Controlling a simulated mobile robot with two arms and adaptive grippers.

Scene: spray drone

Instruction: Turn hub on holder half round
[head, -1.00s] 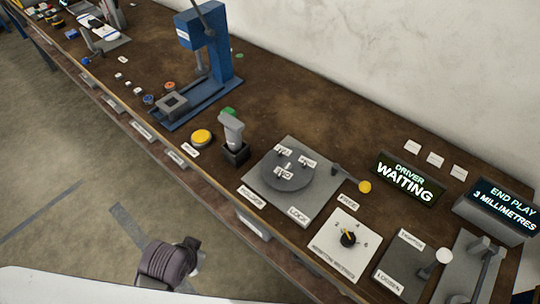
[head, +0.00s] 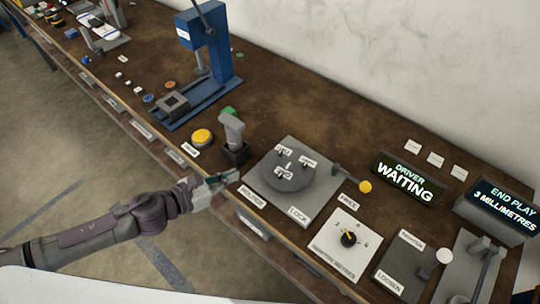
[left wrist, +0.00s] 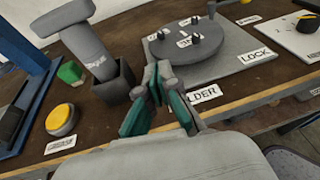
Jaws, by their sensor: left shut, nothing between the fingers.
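The hub is a round dark grey disc (head: 302,180) with three short labelled pegs on top. It lies flat on the square grey holder plate (head: 322,195). In the left wrist view the disc (left wrist: 215,50) is at the upper middle, beyond my fingers. My left gripper (head: 232,176) is shut and empty at the bench's front edge, left of the holder plate and apart from the disc. In the left wrist view its fingertips (left wrist: 158,72) meet and partly cover the HOLDER label (left wrist: 203,94). My right gripper is not in view.
A grey tool stands in a dark block (head: 236,154) close to my left gripper. A yellow button (head: 201,136) is farther left.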

